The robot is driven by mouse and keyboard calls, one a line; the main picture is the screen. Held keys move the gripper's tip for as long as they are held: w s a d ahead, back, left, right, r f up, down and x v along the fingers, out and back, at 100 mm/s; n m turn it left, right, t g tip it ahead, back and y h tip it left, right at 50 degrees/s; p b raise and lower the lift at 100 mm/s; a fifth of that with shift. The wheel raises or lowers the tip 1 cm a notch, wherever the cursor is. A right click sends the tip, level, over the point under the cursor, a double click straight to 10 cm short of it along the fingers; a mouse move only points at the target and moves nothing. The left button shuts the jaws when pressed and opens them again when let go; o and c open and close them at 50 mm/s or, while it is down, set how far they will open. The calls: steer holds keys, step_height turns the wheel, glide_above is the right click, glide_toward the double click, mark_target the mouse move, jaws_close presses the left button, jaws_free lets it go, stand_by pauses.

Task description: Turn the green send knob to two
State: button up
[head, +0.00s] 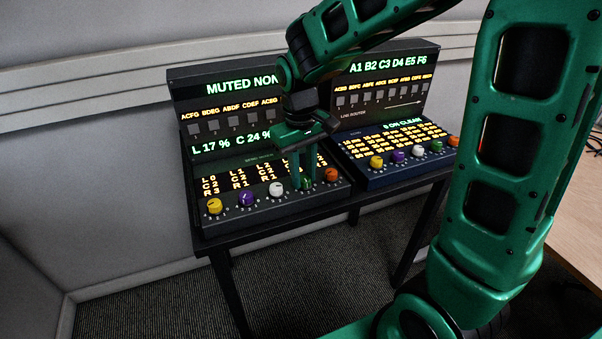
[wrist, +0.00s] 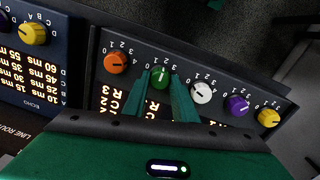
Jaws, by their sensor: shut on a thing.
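The green send knob (wrist: 159,77) sits in the knob row of the left console, between an orange knob (wrist: 116,62) and a white knob (wrist: 202,93). My gripper (wrist: 161,82) is shut on the green knob, one finger on each side of it, in the wrist view. In the head view my gripper (head: 305,182) reaches down from above onto the green knob (head: 307,183), which is partly hidden by the fingers. A white pointer line shows on the knob's face. Numbers are printed around it, but I cannot tell exactly which one the pointer meets.
The left console also has a purple knob (head: 247,199) and a yellow knob (head: 214,206). A second console (head: 395,160) with its own row of coloured knobs stands close on the right. Both stand on a dark table. A wooden surface (head: 578,205) is at the far right.

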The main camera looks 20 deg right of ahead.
steer(key=o, duration=1)
steer(key=shift+o, duration=0.2)
steer(key=shift+r, duration=0.1)
step_height(320, 180, up, 10)
steer(key=shift+a+r, duration=0.25)
steer(key=s+d+f+m, duration=0.2)
steer(key=s+d+m, duration=0.3)
steer(key=s+d, duration=0.7)
steer(key=s+d+f+m, duration=0.1)
steer(key=s+d+f, duration=0.1)
steer(key=s, duration=0.4)
steer(key=s+d+f+m, duration=0.2)
steer(key=s+d, duration=0.2)
steer(key=s, duration=0.1)
steer(key=shift+s+f+m+y, duration=0.3)
steer(key=shift+s+f+y, duration=0.05)
steer(key=shift+s+y, duration=0.05)
